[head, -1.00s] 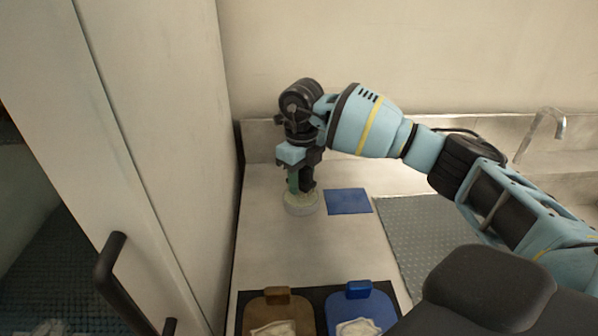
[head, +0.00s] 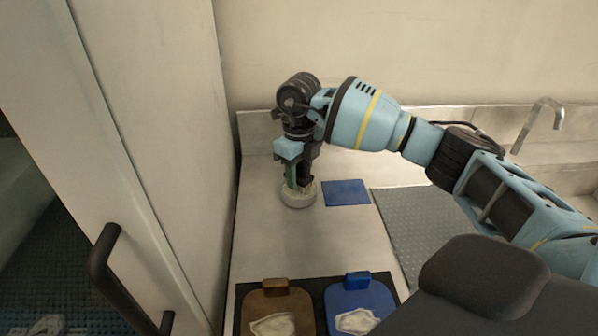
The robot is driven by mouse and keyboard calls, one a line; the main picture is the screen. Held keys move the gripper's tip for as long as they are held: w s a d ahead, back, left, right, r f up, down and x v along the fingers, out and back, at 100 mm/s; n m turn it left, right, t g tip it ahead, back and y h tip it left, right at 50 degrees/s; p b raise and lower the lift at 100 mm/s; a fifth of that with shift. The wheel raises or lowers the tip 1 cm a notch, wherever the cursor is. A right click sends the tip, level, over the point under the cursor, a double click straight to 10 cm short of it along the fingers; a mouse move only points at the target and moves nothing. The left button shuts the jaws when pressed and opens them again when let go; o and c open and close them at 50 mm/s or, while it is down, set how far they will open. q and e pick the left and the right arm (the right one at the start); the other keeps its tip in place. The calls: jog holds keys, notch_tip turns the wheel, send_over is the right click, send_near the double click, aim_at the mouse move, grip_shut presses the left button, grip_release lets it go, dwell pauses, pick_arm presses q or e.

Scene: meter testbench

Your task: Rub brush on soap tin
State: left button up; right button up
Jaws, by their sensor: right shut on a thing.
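The soap tin (head: 298,199) is a low, round, pale tin on the counter near the wall corner. The brush's lower end is at the tin's top. The fingers and the tin's rim hide the bristles, so I cannot tell how firmly they touch. My left gripper is not in view.
A blue square mat (head: 346,193) lies right of the tin. A brown board (head: 277,308) and a blue board (head: 357,304), each with a whitish patch, lie on a dark mat in front. A grey ribbed mat (head: 415,226) and a tap (head: 538,124) are at right. A cabinet door (head: 150,150) stands close at left.

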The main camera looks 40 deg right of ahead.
jog(key=shift+f, duration=0.2)
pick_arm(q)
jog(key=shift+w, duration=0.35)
pick_arm(e)
jog(key=shift+f, duration=0.2)
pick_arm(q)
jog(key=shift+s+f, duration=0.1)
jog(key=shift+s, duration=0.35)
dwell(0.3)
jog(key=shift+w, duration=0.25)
pick_arm(e)
jog(key=shift+f, duration=0.1)
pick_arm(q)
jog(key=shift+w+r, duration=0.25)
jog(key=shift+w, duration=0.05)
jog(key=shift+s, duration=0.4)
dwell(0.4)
